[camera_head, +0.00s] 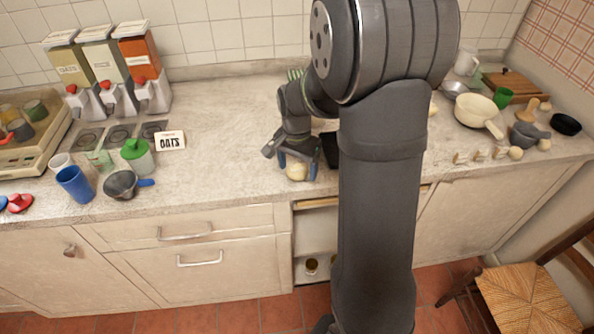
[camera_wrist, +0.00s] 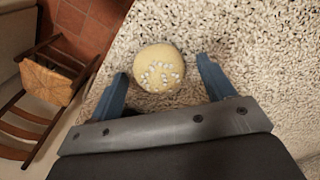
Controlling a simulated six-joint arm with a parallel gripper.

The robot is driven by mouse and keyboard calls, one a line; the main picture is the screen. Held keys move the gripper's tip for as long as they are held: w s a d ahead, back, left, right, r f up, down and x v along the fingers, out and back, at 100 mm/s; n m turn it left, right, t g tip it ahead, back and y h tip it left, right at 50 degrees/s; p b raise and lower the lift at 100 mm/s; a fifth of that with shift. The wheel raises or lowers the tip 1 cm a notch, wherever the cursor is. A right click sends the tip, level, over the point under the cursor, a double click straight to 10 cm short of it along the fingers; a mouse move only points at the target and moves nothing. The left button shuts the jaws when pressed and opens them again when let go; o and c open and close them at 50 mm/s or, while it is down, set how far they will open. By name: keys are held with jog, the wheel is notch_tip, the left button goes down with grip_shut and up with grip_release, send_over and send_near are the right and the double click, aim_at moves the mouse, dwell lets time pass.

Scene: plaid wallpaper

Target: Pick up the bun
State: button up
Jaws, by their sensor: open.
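The bun (camera_head: 297,172) is round and pale yellow and lies near the front edge of the counter. In the wrist view the bun (camera_wrist: 158,68) shows white flecks on top and sits ahead of and between the two blue fingers, closer to the left finger. My gripper (camera_head: 298,170) is at the bun, with its fingers spread on either side. In the wrist view my gripper (camera_wrist: 165,80) is open and holds nothing. Whether a finger touches the bun, I cannot tell.
The speckled counter (camera_head: 225,150) is clear left of the bun. A chair (camera_head: 530,300) stands at right.

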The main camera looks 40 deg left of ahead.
jog(key=c, duration=1.1)
jog(key=shift+o, duration=0.2)
jog(key=shift+r, duration=0.1)
